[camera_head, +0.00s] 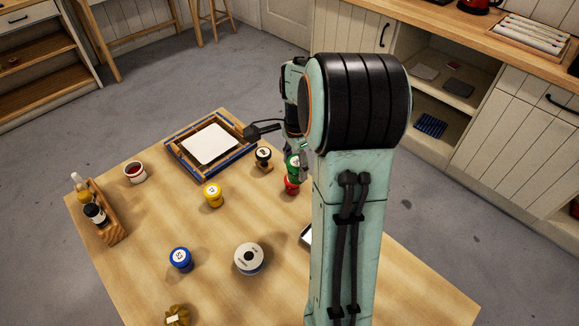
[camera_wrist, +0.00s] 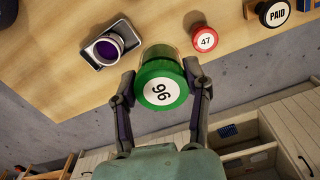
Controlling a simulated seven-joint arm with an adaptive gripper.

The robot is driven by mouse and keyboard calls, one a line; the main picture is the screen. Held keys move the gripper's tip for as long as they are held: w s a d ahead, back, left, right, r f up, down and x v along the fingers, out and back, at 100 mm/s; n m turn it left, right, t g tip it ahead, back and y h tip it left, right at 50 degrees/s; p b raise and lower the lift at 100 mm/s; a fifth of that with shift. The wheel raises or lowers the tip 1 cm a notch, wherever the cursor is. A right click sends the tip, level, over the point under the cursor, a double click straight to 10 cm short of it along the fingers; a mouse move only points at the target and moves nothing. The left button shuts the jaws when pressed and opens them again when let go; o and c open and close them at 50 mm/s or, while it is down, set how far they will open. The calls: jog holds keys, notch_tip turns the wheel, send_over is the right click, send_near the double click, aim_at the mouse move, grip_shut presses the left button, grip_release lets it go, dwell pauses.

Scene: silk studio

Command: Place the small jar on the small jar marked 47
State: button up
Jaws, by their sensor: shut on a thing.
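My gripper (camera_wrist: 160,92) is shut on a small jar with a green lid marked 96 (camera_wrist: 159,92). Its fingers press on both sides of the lid. In the head view the green jar (camera_head: 292,163) shows partly behind my arm, just beyond the red jar in the picture. The small jar marked 47 (camera_wrist: 205,39) has a red lid and stands upright on the table, up and right of the held jar in the wrist view, apart from it. The red jar also shows in the head view (camera_head: 291,186), partly hidden by my arm. The held jar's height above the table is unclear.
A black PAID stamp (camera_wrist: 276,13) stands near the red jar. A purple-topped object (camera_wrist: 108,47) sits on a dark-topped plate at left in the wrist view. Yellow (camera_head: 213,196) and blue (camera_head: 180,259) jars, a white round tin (camera_head: 249,258) and a wooden frame (camera_head: 180,164) are on the table.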

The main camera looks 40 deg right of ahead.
jog(key=w+d+f, duration=0.1)
jog(key=w+f, duration=0.1)
jog(key=w+d+f, duration=0.2)
jog(key=f, duration=0.1)
jog(key=w+d+f, duration=0.2)
jog(key=shift+w+d+f, duration=0.1)
jog(key=shift+w+f, duration=0.2)
jog(key=shift+f, duration=1.45)
jog(key=o, duration=1.2)
jog(key=shift+f, duration=0.15)
